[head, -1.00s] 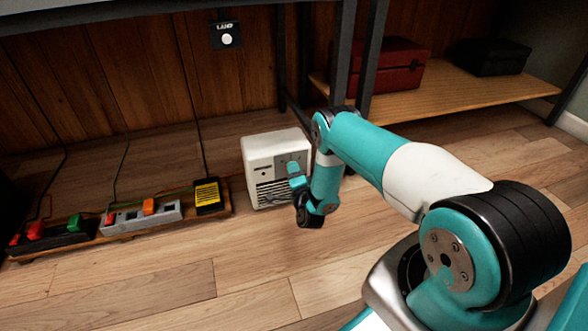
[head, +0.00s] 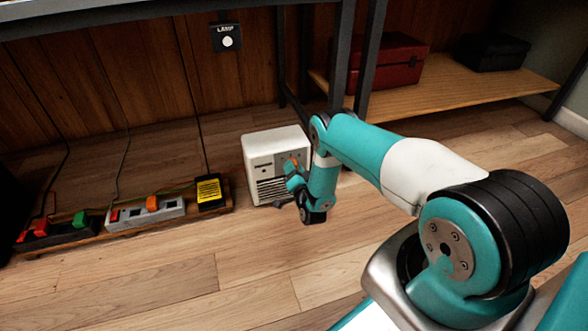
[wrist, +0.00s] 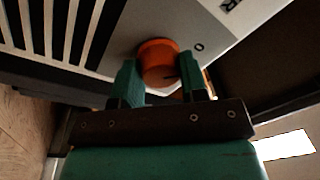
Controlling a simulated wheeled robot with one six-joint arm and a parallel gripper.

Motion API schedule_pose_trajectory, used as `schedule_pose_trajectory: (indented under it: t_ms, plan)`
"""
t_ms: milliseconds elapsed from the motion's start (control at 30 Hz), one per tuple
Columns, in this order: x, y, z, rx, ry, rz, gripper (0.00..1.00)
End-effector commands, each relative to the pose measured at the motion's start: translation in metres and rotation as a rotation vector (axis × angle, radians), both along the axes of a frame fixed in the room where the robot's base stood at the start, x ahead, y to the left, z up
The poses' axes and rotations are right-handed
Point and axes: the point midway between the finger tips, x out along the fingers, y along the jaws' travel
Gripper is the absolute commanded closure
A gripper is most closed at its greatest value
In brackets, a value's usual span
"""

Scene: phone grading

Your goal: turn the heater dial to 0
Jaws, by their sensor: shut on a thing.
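The white heater (head: 262,147) stands on the floor near the middle of the head view, with a dark slatted grille on its front. In the wrist view its orange dial (wrist: 157,52) sits on the pale front panel (wrist: 200,25), with a "0" mark to the right of the dial. A dark mark shows on the dial's lower right. My gripper (wrist: 160,82) has one teal finger on each side of the dial and is shut on it. In the head view my gripper (head: 292,176) is at the heater's front and partly covers the dial.
Power strips (head: 145,212) with coloured switches and a yellow-black box (head: 208,192) lie on a wooden board left of the heater. A red toolbox (head: 390,70) and a black case (head: 492,53) stand on the low shelf. The floor in front is clear.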

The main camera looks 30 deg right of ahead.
Motion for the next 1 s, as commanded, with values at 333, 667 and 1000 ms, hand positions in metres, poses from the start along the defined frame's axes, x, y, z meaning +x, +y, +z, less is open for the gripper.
schedule_pose_trajectory:
  t_ms: [333,667,1000]
  plan:
    - [0.000,0.000,-0.001,-0.007,0.003,0.000,0.84]
    - [0.000,0.000,0.000,-0.005,0.002,0.000,0.35]
    - [-0.026,0.008,0.000,-0.003,0.008,0.002,0.35]
